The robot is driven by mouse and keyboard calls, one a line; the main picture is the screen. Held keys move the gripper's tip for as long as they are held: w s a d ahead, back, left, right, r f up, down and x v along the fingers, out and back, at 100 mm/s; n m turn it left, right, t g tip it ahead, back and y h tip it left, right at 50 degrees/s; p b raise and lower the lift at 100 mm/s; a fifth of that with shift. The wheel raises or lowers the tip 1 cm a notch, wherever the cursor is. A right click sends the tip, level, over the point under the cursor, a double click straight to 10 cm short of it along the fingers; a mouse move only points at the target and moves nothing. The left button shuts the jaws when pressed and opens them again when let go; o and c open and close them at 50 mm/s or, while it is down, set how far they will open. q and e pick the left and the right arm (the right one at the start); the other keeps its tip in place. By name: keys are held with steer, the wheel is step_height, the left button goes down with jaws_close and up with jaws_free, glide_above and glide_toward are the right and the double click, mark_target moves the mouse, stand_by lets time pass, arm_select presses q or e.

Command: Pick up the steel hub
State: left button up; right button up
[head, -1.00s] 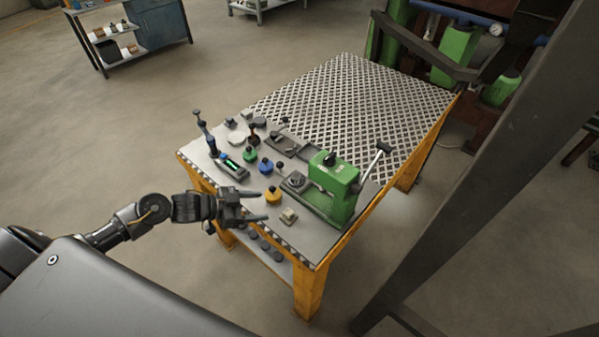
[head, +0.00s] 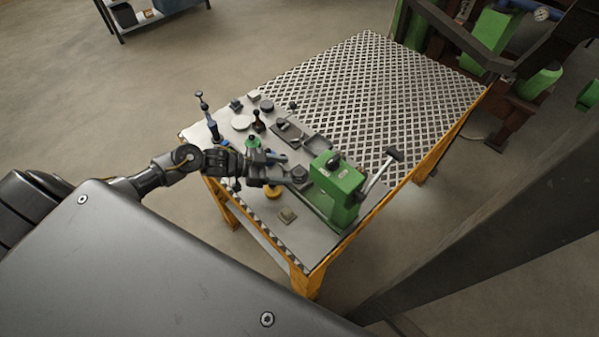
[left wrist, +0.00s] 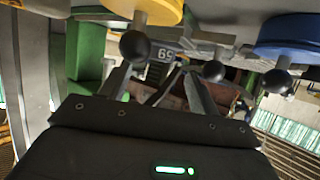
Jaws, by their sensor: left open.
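A small dark grey round piece (head: 299,174), which looks like the steel hub, sits at the foot of the green press (head: 338,188) on the table. My left gripper (head: 286,171) is open over the table's near part, with its fingers pointing right toward that piece. In the head view the fingers partly overlap it, and I cannot tell whether they touch. In the left wrist view my open fingers (left wrist: 160,82) point away from the camera, and I cannot clearly make out the hub between them. My right gripper is not in view.
A yellow knob (head: 273,192) and a small square block (head: 287,215) lie near the gripper. The yellow knob (left wrist: 150,8) and a blue knob (left wrist: 292,35) show in the left wrist view. The perforated tabletop (head: 370,90) behind is clear. A dark post (head: 480,235) stands right.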

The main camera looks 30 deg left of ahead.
mark_target(299, 171)
arm_select(q)
steer(key=shift+w+d+f, duration=0.1)
steer(key=shift+w+d, duration=0.1)
steer(key=shift+d, duration=0.1)
steer(key=p+x, duration=0.1)
steer(key=x, duration=0.3)
steer(key=shift+w+d+f, duration=0.15)
steer(key=shift+w+d, duration=0.05)
steer(key=shift+w, duration=0.05)
steer(key=shift+w+d+f, duration=0.1)
steer(key=shift+d+f, duration=0.05)
steer(key=shift+d, duration=0.05)
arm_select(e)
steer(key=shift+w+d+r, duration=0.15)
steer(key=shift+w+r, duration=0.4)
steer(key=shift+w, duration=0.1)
arm_select(q)
steer(key=c, duration=1.3)
jaws_close()
